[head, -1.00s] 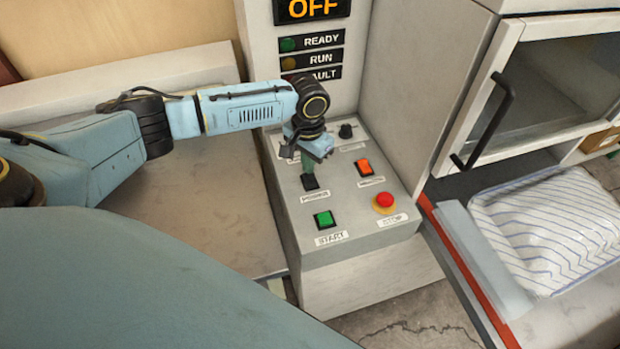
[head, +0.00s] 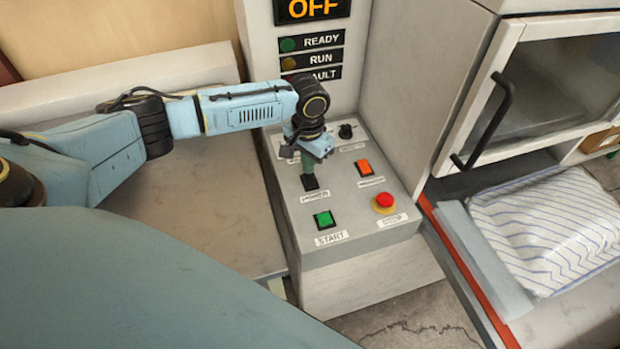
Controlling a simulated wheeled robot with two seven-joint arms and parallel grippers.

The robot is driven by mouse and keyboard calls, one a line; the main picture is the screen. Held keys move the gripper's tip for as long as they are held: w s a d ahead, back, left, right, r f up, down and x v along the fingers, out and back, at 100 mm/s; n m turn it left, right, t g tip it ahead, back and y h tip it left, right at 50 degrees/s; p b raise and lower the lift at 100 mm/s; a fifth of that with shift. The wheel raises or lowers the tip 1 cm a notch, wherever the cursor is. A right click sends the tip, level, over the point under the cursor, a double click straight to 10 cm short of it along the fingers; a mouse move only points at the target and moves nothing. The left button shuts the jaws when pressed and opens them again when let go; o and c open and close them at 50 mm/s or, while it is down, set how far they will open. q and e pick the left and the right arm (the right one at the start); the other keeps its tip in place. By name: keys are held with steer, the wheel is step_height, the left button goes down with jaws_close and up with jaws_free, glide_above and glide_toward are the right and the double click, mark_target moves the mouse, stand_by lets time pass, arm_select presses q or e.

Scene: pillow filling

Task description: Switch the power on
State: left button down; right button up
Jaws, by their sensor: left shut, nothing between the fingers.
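The black power switch (head: 310,182) sits on the grey sloped control panel (head: 350,212), above its POWER label. My left gripper (head: 309,170) is shut and empty, its fingertips pointing down right at the power switch. I cannot tell whether they touch it, as the fingers hide the switch's upper part. The display (head: 312,9) above the panel reads OFF in orange. My right gripper is not in view.
Close by on the panel are a green START button (head: 324,219), a red stop button (head: 384,201), an orange switch (head: 363,167) and a black knob (head: 346,131). A striped pillow (head: 545,228) lies at right, below a cabinet with a black handle (head: 486,120).

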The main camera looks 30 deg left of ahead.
mark_target(308, 176)
arm_select(q)
steer(key=shift+f+b, duration=0.35)
steer(key=shift+f, duration=0.65)
stand_by(0.8)
steer(key=shift+r, duration=0.15)
step_height(308, 176, up, 7)
steer(key=p, duration=0.9)
stand_by(0.4)
